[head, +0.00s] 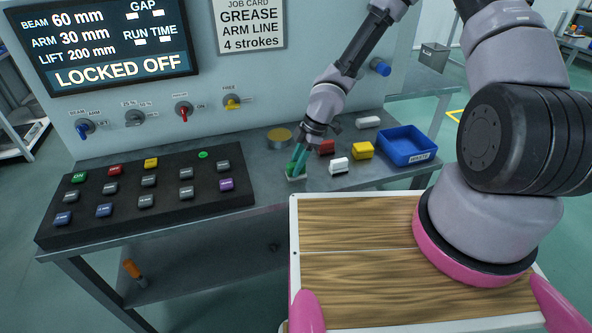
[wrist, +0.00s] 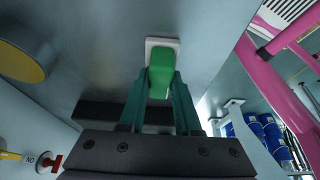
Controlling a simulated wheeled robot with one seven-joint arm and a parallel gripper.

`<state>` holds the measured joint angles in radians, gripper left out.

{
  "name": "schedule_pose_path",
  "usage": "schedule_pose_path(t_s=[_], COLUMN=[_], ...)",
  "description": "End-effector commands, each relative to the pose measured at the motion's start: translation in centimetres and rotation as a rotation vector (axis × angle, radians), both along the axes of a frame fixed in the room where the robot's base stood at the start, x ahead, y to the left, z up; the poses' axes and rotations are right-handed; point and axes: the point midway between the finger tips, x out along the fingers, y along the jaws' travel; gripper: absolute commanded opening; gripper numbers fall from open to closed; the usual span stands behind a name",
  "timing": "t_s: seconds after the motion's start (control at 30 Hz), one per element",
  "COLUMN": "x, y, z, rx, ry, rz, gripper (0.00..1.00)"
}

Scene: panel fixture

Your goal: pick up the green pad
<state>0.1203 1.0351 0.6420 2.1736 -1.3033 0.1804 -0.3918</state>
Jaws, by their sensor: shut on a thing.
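The green pad (head: 294,169) is at the front of the grey shelf, with a pale base under it. In the wrist view the green pad (wrist: 160,68) shows between the teal fingers, with its white base (wrist: 164,42) beyond it. My gripper (head: 299,164) reaches down from above and is shut on the pad. The gripper also shows in the wrist view (wrist: 161,80), with one finger on each side of the pad. I cannot tell whether the base touches the shelf.
Right of my gripper are a red block (head: 326,147), a white block (head: 339,165) and a yellow block (head: 363,150). A blue bin (head: 408,142) stands further right. A round yellow-topped tin (head: 279,135) is behind, left. A black button panel (head: 130,222) fills the left.

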Motion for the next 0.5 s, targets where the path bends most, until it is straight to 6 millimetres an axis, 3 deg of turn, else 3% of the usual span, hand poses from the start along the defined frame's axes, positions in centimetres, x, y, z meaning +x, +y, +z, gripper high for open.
schedule_pose_path(t_s=[0.27,0.5], x=[0.1,0.2], y=[0.0,-0.1], z=[0.9,5.2], rx=[0.000,0.002], ry=[-0.001,-0.003], rz=[-0.002,-0.004], gripper=[0.00,0.00])
